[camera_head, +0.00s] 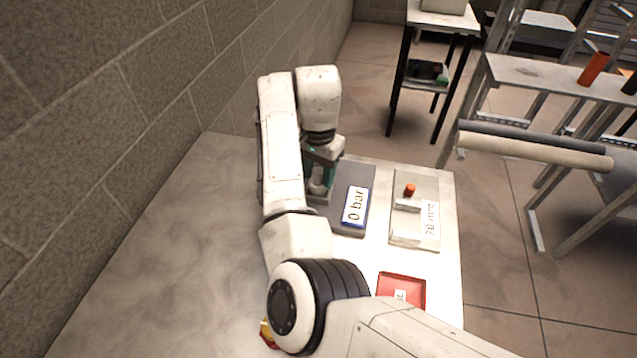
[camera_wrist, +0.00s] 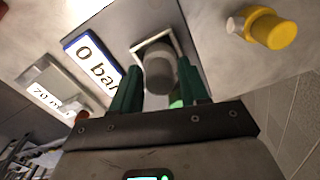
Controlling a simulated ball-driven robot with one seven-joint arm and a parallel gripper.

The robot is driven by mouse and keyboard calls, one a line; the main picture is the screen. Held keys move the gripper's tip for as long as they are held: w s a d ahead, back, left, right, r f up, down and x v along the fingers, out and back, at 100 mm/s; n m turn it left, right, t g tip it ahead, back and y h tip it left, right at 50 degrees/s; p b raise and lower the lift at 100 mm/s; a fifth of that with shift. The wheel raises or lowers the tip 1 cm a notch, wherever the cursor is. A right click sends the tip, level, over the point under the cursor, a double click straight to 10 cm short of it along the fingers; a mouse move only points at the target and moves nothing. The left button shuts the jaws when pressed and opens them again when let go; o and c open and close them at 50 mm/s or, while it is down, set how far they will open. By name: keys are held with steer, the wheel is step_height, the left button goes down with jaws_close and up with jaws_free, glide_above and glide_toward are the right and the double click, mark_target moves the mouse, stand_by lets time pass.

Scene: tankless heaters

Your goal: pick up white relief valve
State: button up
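The white relief valve, a pale grey-white cylinder, shows in the wrist view (camera_wrist: 158,72) between my gripper's two green fingers. It stands at a square pale frame (camera_wrist: 168,38) on a grey panel. In the head view the valve (camera_head: 318,181) shows beneath my gripper (camera_head: 320,172), partly covered by it. My gripper also shows in the wrist view (camera_wrist: 160,85), open, with a finger on each side of the valve. The gaps look narrow, and contact is hard to judge. The valve's lower end is hidden.
A "0 bar" label (camera_head: 356,205) lies beside the valve. A pale panel (camera_head: 404,225) with an orange knob (camera_head: 410,190) and a red tray (camera_head: 401,288) are to the right. A yellow fitting (camera_wrist: 272,29) lies nearby. A block wall (camera_head: 130,90) bounds the left.

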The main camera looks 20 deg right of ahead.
jaws_close()
steer(key=shift+r, duration=0.15)
